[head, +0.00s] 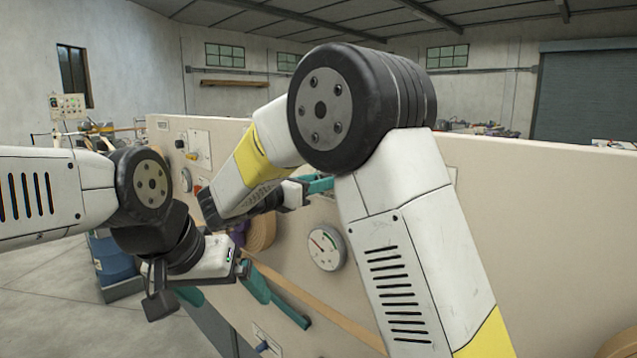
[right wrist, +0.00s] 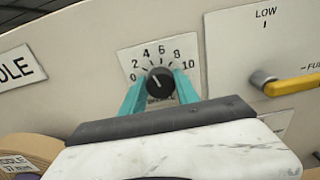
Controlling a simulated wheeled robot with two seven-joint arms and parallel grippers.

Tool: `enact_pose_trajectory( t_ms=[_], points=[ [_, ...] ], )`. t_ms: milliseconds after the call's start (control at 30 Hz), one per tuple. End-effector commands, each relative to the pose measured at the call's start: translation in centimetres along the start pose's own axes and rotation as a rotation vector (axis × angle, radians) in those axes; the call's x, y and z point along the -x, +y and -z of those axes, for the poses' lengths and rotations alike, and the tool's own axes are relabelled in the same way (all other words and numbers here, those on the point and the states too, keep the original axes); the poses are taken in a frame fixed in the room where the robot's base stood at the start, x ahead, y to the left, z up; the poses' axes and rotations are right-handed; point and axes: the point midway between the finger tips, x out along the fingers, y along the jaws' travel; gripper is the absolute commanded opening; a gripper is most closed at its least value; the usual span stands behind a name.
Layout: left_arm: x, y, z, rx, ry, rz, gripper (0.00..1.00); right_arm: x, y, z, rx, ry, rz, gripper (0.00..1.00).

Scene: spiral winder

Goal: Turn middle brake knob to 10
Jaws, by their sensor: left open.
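The black brake knob (right wrist: 160,81) sits on a white dial plate (right wrist: 158,58) marked 2, 4, 6, 8 and 10 in the right wrist view. Its white pointer line tilts up and left, roughly toward the 4. The teal fingers of my right gripper (right wrist: 160,88) stand on both sides of the knob, close to its edges; I cannot tell whether they press on it. In the head view my right gripper (head: 318,184) is at the panel, partly behind my right arm, and the knob is hidden. My left gripper (head: 245,298) is open and empty, lower, in front of the panel.
A yellow-handled lever (right wrist: 285,84) under the word LOW is right of the dial. A brown roll (right wrist: 22,160) is at lower left. In the head view a round gauge (head: 326,247) sits on the beige panel (head: 540,230).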

Motion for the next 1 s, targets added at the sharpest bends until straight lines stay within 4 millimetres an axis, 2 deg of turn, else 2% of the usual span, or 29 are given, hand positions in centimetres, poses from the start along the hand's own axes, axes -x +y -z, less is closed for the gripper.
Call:
enact_pose_trajectory(
  t_ms=[267,467,1000],
  points=[
    [0.0,0.0,0.0,0.0,0.0,0.0,0.93,0.04,0.01,0.02,-0.019,0.001,-0.001,0.0],
    [0.0,0.0,0.0,0.0,0.0,0.0,0.93,0.05,-0.02,0.02,-0.099,0.001,-0.001,0.0],
    [0.0,0.0,0.0,0.0,0.0,0.0,0.93,0.1,-0.16,0.11,-0.574,0.003,-0.002,0.0]
  ],
)
